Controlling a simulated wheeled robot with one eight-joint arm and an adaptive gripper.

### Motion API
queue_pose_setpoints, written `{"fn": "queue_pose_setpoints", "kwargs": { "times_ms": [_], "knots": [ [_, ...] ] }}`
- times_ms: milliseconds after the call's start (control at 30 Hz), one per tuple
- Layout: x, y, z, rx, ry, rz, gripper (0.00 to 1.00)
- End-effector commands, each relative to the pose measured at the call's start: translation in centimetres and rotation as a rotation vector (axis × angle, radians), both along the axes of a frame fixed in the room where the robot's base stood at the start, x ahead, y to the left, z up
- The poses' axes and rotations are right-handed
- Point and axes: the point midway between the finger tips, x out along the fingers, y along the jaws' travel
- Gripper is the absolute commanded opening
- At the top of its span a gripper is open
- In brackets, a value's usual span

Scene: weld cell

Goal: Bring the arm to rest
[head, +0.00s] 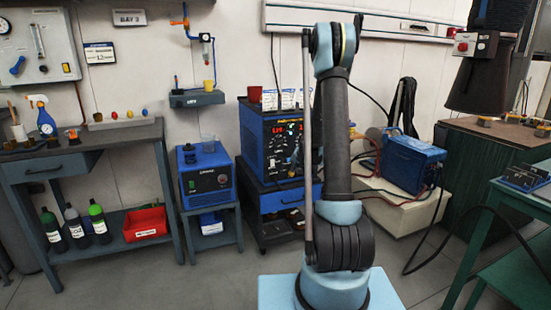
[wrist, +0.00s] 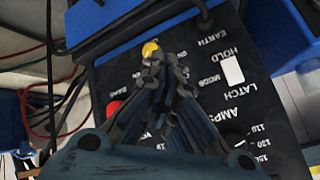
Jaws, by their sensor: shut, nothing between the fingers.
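My arm (head: 335,150) stands upright in the middle of the head view, bent at a joint near the top. My gripper is hidden from the head view. In the wrist view my gripper (wrist: 158,75) has its fingers together with nothing held. It is in front of a black control panel (wrist: 215,95) with white lettering such as HOLD, LATCH and AMPS. A small yellow part (wrist: 151,50) shows just past the fingertips. I cannot tell whether the fingers touch the panel.
A blue-and-black welding machine (head: 285,145) stands behind my arm at left, a blue box (head: 412,160) at right. A workbench (head: 75,150) is at far left, a green table (head: 510,220) at right. A black cable (head: 425,255) hangs near it. Open floor lies front left.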

Motion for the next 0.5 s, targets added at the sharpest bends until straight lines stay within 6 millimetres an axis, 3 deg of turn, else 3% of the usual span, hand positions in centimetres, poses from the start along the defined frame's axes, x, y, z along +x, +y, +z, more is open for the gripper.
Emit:
{"fn": "queue_pose_setpoints", "kwargs": {
  "times_ms": [500],
  "knots": [
    [-10.4,0.9,7.7,-0.087,0.106,0.087,0.0]
  ]
}}
